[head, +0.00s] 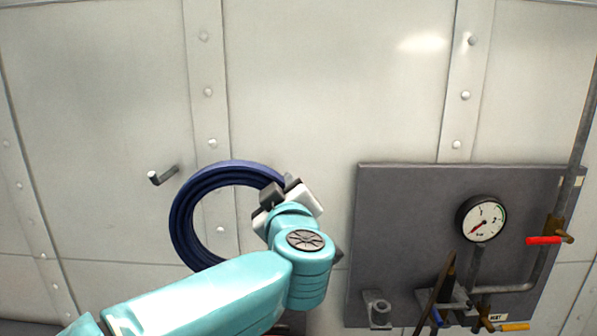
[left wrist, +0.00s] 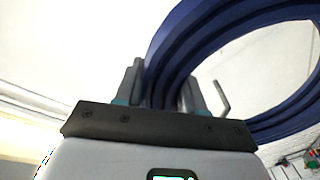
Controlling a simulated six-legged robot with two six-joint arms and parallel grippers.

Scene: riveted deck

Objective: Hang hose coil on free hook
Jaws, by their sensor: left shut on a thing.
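The blue hose coil (head: 184,217) is upright before the white wall in the head view. My left gripper (head: 279,190) is shut on the coil's upper right edge. In the left wrist view the coil (left wrist: 190,40) passes between the two fingers of the left gripper (left wrist: 160,90). A bare hook (head: 162,176) sticks out of the wall just left of the coil, apart from it in the head view. A hook-like metal rod (left wrist: 222,98) also shows beside the right finger in the left wrist view. My right gripper is not in view.
A dark grey panel (head: 400,215) stands at the right with a pressure gauge (head: 482,219), pipes, a red-handled valve (head: 544,240) and a small bracket (head: 377,308). The riveted wall above the coil is clear.

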